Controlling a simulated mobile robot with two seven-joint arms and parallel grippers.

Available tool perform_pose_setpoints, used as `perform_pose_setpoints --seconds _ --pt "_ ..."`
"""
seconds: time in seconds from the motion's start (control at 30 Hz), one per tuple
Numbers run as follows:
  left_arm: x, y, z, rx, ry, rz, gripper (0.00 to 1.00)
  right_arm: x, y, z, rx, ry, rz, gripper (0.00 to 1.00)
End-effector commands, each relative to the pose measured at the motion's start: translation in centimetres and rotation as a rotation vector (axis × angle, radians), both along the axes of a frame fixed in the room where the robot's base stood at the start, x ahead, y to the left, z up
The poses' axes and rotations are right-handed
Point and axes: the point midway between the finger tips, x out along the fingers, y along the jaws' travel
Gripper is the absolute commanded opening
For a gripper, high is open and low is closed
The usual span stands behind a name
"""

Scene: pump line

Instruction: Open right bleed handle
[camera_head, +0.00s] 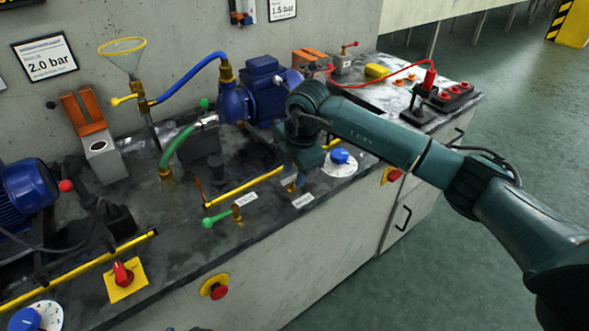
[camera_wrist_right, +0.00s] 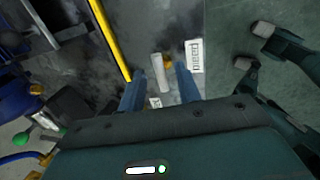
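My right gripper (camera_head: 292,187) points down over the front of the bench in the head view. In the right wrist view its two blue fingers (camera_wrist_right: 160,80) are apart. A pale grey bar (camera_wrist_right: 158,72) with a brass part (camera_wrist_right: 168,60) beside it shows between the fingertips, with gaps on both sides. It appears to be the right bleed handle; the gripper largely hides it in the head view. I cannot tell how deep the fingertips are beside it. A green-handled brass valve (camera_head: 218,217) stands to the left. My left gripper is in neither view.
A yellow rail (camera_head: 245,186) runs behind the gripper. A blue dial (camera_head: 340,157) is close on the right, and the blue pump (camera_head: 262,92) stands behind. A white label (camera_head: 303,201) lies in front. The front edge drops to open floor.

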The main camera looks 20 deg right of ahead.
Motion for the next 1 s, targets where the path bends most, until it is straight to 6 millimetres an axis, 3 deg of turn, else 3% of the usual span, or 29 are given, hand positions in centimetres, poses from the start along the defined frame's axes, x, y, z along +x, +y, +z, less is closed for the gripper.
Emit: perform_pose_setpoints --seconds 0.07,0.47,1.0 --pt "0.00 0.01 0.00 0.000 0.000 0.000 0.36 -0.01 0.01 0.01 0.000 0.000 0.000 0.33" --pt "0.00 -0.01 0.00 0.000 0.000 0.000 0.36 -0.01 0.00 0.05 0.000 0.000 0.000 0.01" --pt "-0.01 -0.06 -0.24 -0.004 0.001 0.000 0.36 0.08 -0.09 0.03 0.000 -0.001 0.076 0.00"
